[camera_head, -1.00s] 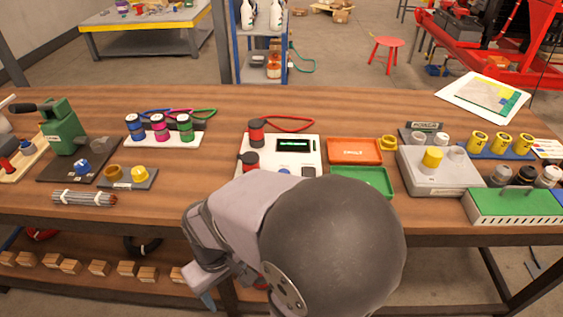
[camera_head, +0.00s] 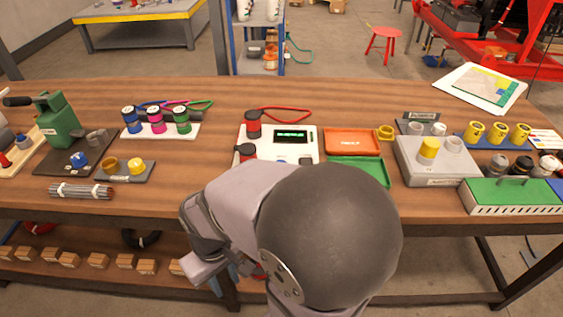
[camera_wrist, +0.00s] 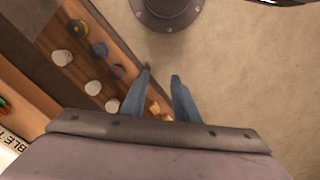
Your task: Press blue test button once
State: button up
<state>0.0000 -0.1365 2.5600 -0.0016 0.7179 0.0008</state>
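A white test box (camera_head: 277,151) with a green-lit display (camera_head: 291,135) stands mid-bench.
Red and black plugs (camera_head: 253,124) stand at the box's left. An orange tray (camera_head: 352,142) and a green tray (camera_head: 360,170) lie to its right. A grey box with a yellow knob (camera_head: 428,149) stands further right. Wooden blocks (camera_head: 98,261) line the lower shelf.

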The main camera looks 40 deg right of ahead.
grip_shut()
dwell(1.4)
